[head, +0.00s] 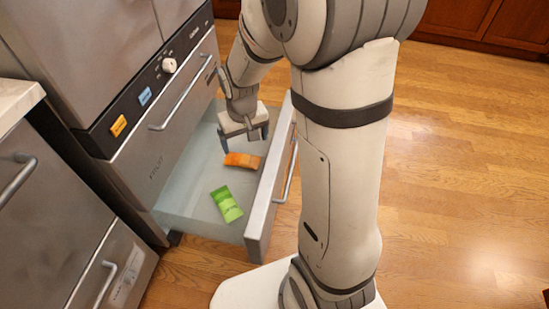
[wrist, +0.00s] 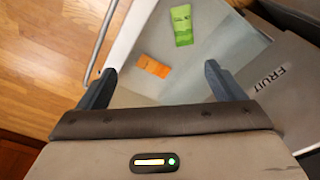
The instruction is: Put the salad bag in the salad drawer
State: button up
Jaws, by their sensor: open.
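A green packet (head: 227,204), which looks like the salad bag, lies flat on the floor of the pulled-out drawer (head: 186,209). It also shows in the wrist view (wrist: 181,25). An orange packet (head: 242,160) lies in the same drawer, deeper along it; it also shows in the wrist view (wrist: 154,67). My gripper (head: 245,141) is open and empty, pointing down over the drawer near the orange packet. In the wrist view its fingers (wrist: 160,72) stand wide apart, with the orange packet between them. The open drawer's own label is hidden.
A closed drawer front (head: 165,150) marked FRUIT, with a bar handle, is above the open drawer. A dark control strip (head: 150,90) carries a knob and orange and blue labels. A steel appliance (head: 50,210) stands at the left. Wooden floor lies clear at the right.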

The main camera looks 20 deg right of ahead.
jog(key=s+d+r, duration=0.1)
jog(key=s+r, duration=0.3)
jog(key=s, duration=0.4)
jog(key=s+d+r, duration=0.1)
jog(key=s+r, duration=0.3)
jog(key=s, duration=0.3)
jog(key=shift+s+r+m, duration=0.35)
jog(key=shift+m, duration=0.05)
jog(key=shift+d, duration=0.1)
jog(key=shift+c, duration=0.4)
